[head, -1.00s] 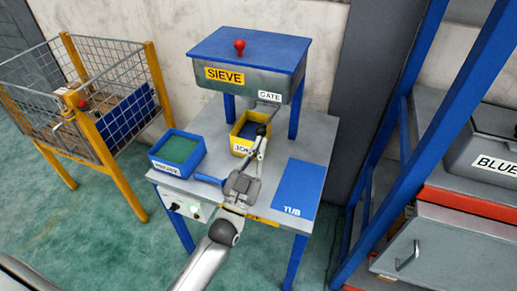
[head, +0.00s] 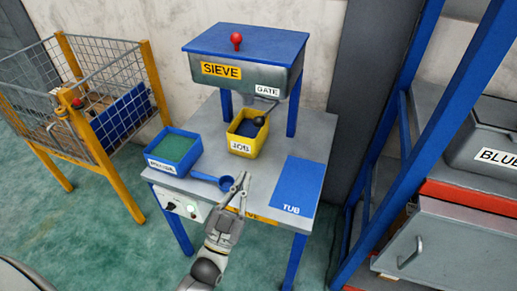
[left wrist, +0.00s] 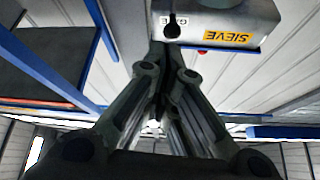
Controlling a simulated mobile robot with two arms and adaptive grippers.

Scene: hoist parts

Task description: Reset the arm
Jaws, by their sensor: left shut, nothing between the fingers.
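My left gripper (head: 240,183) is shut and empty in the head view, near the front edge of the grey table (head: 222,122). Its fingers point up and toward the back, just right of a blue scoop (head: 226,183) lying on the table. In the left wrist view the gripper fingers (left wrist: 165,75) meet, with the sieve box (left wrist: 235,20) beyond them. My right gripper does not show.
The sieve (head: 245,62) stands on blue legs at the table's back, its gate handle (head: 262,115) above a yellow tub (head: 244,132). A blue tray (head: 173,150) sits left, a blue TUB mat (head: 291,186) right. A wire cage (head: 90,95) stands left, a blue frame (head: 400,150) right.

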